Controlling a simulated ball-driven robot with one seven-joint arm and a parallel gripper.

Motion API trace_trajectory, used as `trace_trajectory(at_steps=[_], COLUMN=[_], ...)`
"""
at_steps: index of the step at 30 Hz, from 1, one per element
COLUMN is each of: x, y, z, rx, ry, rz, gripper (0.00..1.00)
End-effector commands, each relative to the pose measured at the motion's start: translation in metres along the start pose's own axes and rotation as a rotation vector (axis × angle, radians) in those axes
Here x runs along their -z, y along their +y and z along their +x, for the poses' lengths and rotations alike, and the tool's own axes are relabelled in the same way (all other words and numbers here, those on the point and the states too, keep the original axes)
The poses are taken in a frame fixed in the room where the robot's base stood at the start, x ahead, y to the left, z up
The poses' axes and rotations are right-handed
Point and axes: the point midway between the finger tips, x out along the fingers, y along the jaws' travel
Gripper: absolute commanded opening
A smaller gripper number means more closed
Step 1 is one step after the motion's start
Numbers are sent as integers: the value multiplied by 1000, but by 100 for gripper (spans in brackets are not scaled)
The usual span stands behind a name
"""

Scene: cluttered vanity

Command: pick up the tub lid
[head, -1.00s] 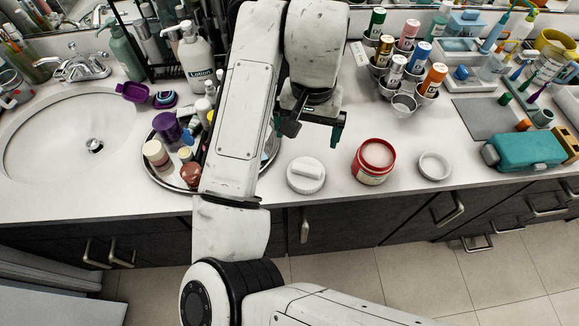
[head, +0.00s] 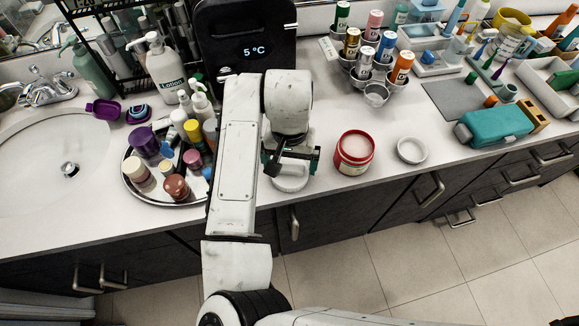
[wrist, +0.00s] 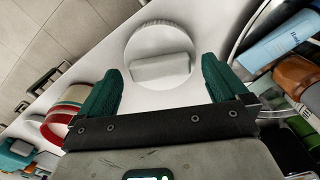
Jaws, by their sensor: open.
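The tub lid (wrist: 160,48) is a round white lid with a ribbed edge and a raised bar handle across its top. In the wrist view it lies flat on the counter, just beyond and between the fingertips. In the head view the lid (head: 290,183) is partly hidden under my gripper (head: 291,168). My gripper also shows in the wrist view (wrist: 162,80), with its two green fingers wide apart and nothing between them. The open red tub (head: 354,153) with pale contents stands to the right of the lid.
A small white dish (head: 412,150) sits right of the tub. A round tray (head: 150,197) crowded with bottles and jars is close on the left. A teal case (head: 495,126) lies farther right. The counter's front edge is near the lid.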

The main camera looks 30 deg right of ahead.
Motion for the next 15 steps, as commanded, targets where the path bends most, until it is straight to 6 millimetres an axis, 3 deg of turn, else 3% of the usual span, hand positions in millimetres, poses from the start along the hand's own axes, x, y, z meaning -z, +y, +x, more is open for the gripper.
trace_trajectory(at_steps=[3, 11, 15], x=[0, 0, 0], y=[0, 0, 0], z=[9, 11, 11], rx=[0, 1, 1], ry=[-1, -1, -1], rz=[-1, 0, 0], gripper=[100, 99, 86])
